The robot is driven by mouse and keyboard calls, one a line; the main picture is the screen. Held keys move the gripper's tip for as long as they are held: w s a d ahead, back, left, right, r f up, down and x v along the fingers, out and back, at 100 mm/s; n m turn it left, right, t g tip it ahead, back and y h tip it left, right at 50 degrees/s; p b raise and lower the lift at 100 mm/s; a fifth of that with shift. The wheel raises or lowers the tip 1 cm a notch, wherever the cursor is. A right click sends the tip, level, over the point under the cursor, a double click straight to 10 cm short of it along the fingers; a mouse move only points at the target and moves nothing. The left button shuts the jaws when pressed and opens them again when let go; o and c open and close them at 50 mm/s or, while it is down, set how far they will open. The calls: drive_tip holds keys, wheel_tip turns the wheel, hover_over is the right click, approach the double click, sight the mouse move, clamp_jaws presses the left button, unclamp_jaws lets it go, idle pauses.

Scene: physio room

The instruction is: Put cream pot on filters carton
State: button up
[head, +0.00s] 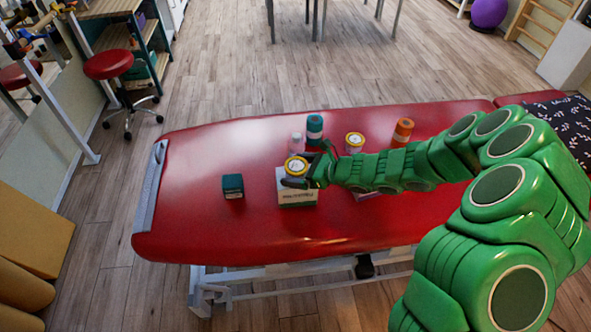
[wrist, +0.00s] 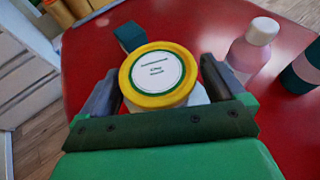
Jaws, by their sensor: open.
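A pot with a yellow-rimmed lid (head: 296,165), which looks like the cream pot, stands upright on the white filters carton (head: 297,197). In the wrist view the pot (wrist: 158,74) sits between the two fingers of my gripper (wrist: 157,86), with a gap visible at least on the right side. My gripper (head: 299,180) is open at the top of the carton, around the pot. The carton's top is mostly hidden by the pot and gripper.
A dark teal box (head: 233,186) stands left of the carton. A pinkish-white bottle (head: 295,143), a teal container (head: 314,129) and an orange container (head: 403,131) stand behind. Another low carton is partly hidden by my arm. The red couch's left part (head: 190,170) is clear.

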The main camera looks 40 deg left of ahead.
drive_tip(key=v, duration=1.1)
drive_tip(key=shift+d, duration=0.2)
drive_tip(key=shift+r, duration=0.1)
